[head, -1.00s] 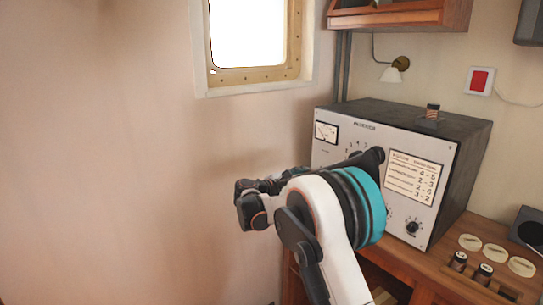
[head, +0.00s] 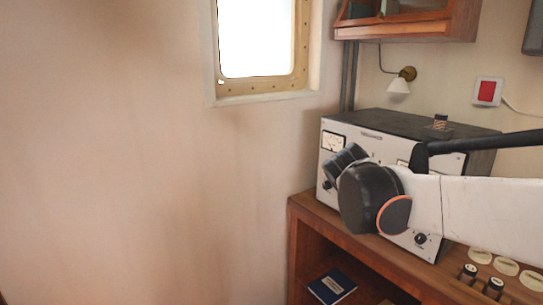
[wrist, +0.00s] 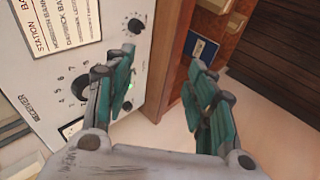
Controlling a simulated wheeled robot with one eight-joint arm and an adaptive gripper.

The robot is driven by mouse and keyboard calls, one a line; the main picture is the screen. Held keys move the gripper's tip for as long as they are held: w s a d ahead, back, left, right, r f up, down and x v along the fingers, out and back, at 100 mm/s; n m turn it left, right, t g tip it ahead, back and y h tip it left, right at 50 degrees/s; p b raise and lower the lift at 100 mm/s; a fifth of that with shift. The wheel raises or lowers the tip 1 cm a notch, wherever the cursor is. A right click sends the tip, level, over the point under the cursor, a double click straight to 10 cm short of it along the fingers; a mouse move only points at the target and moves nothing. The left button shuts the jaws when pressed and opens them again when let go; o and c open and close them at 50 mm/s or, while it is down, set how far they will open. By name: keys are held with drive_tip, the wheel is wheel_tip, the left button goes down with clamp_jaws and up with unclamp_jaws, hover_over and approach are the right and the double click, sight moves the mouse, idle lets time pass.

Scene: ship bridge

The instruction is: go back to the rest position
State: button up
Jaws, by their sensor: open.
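My gripper (wrist: 165,100) shows in the wrist view with its two teal-padded fingers spread apart and nothing between them. In the head view the gripper itself is hidden; my white and black arm reaches in from the right edge, in front of the grey radio set (head: 345,165). The set's face, with knobs, numbers and a printed card, also shows in the wrist view (wrist: 62,60) to the left of the fingers. I cannot tell how far the fingers are from it.
The set stands on a wooden desk (head: 305,205) with a blue book (head: 332,286) on a shelf below. Several pale discs and dark cylinders lie at the right. A wall lamp (head: 399,84) and wooden cabinet (head: 405,28) are above. The left side is open before a bare wall.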

drive_tip(key=s+a+f+m+y, duration=0.2)
drive_tip(key=s+f+m, duration=0.1)
drive_tip(key=s, duration=0.9)
drive_tip(key=s+a+f+m+y, duration=0.2)
drive_tip(key=s+f+m+y, duration=0.1)
drive_tip(key=s, duration=0.9)
drive_tip(key=shift+f+m+t+y, duration=0.3)
drive_tip(key=shift+f+m, duration=0.2)
drive_tip(key=shift+f, duration=0.4)
